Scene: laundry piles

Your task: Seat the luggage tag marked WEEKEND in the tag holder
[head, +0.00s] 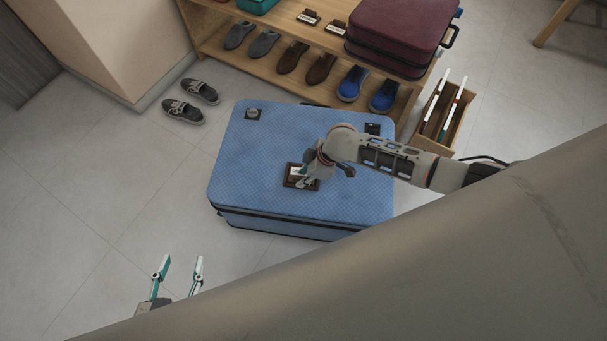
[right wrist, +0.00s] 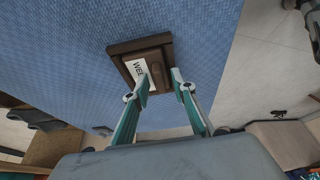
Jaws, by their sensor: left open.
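The brown tag holder (head: 289,182) is on top of the blue suitcase (head: 250,160). It also shows in the right wrist view (right wrist: 119,49). A tag (right wrist: 139,70) with a white label reading "WEE…" lies at the holder; the rest of the word is hidden. I cannot tell whether it is fully seated. My right gripper (right wrist: 162,80) is over the holder, its fingers apart on either side of a brown raised part of the tag. In the head view the right gripper (head: 306,182) partly covers the holder. My left gripper (head: 182,264) is open and empty over the floor.
A wooden shelf (head: 330,75) behind holds shoes, a maroon suitcase (head: 395,35) and two small labelled tags (head: 308,17). A wooden box (head: 444,115) stands at the right. Grey shoes (head: 190,101) lie on the floor.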

